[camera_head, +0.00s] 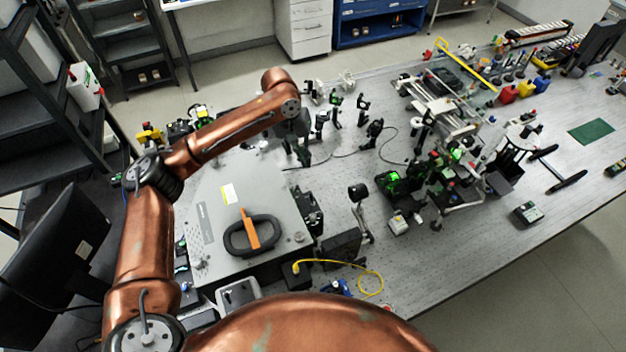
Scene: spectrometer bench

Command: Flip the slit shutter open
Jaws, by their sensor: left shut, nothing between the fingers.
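A flat grey instrument box (210,195) lies on the bench at the left. On its top is a black oval ring (233,250) with an orange bar (249,229) lying across it. Dark fittings (308,212) line the box's right side. I cannot tell which part is the slit shutter, or whether it is open. My left arm, copper-coloured, reaches over the far side of the box. My left gripper (298,150) points down beyond the box's far right corner, shut and empty; its fingertips are small and hard to separate from the dark mounts behind. My right gripper is out of view.
Several dark optical mounts (362,110) stand beyond the box. A green-lit assembly (393,182) stands at centre right. A yellow cable (372,275) loops by the near edge. A monitor (58,250) stands at left. Bare bench (500,240) shows at the right.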

